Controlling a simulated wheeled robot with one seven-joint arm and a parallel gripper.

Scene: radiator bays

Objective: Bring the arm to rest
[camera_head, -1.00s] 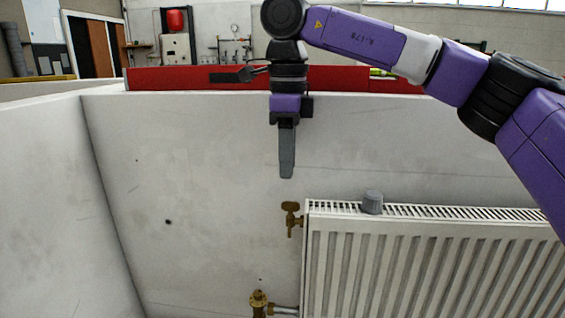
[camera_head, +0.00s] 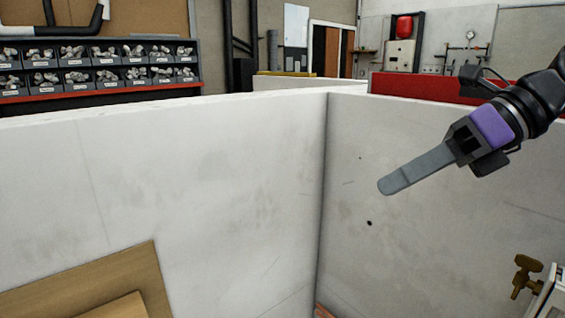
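My gripper (camera_head: 386,187) is at the right of the view, in front of the right-hand white wall. It is tilted, with its grey fingers pointing down and to the left. It touches nothing that I can see. Only one finger outline shows from this side, so I cannot tell whether it is open or shut. Nothing shows held at the tip. Most of my arm is out of view past the right edge.
A brass valve (camera_head: 526,275) and a sliver of white radiator (camera_head: 548,300) are at lower right. White bay walls (camera_head: 200,180) meet in a corner left of my gripper. A wooden board (camera_head: 95,285) is lower left. Fittings bins (camera_head: 100,65) stand behind the wall.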

